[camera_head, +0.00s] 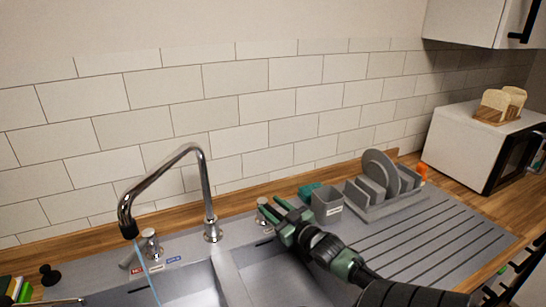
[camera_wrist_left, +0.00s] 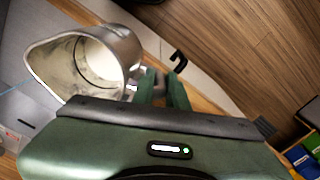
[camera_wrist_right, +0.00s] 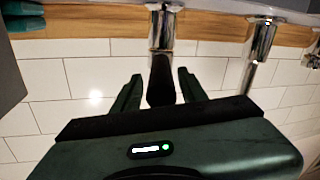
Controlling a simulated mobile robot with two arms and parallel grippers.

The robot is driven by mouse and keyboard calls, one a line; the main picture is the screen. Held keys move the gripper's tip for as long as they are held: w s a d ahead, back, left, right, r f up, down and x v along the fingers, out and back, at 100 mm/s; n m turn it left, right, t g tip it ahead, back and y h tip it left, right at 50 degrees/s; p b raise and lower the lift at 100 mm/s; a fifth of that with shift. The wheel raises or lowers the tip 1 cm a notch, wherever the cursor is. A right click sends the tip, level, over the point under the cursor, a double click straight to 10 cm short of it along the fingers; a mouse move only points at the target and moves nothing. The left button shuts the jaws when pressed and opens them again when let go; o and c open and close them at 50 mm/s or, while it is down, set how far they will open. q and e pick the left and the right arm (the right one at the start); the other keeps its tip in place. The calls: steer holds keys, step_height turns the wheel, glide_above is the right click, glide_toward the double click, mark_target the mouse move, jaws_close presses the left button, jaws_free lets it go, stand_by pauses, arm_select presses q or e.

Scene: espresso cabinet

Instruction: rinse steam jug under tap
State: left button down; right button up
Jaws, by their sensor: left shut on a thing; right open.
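The steel steam jug (camera_wrist_left: 118,42) is in the left wrist view, its open mouth and pale inside showing. My left gripper (camera_wrist_left: 163,88) is shut on it at its side. The chrome tap (camera_head: 205,190) arches over the sink (camera_head: 205,287) in the head view, and a thin blue water stream (camera_head: 150,280) falls from its spout. I cannot tell whether the water meets the jug. My right gripper (camera_head: 280,208) is open beside a chrome tap handle (camera_head: 262,213). In the right wrist view, its fingers (camera_wrist_right: 160,88) stand either side of a dark lever.
A grey dish rack (camera_head: 385,200) with a plate and a grey holder (camera_head: 327,205) stand right of my right gripper. A ribbed drainboard (camera_head: 430,240) lies clear in front. A microwave (camera_head: 480,145) is at the far right. Another handle (camera_head: 150,243) stands left of the tap.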

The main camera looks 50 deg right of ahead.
step_height(320, 180, up, 18)
steer(key=shift+b, duration=0.45)
stand_by(0.4)
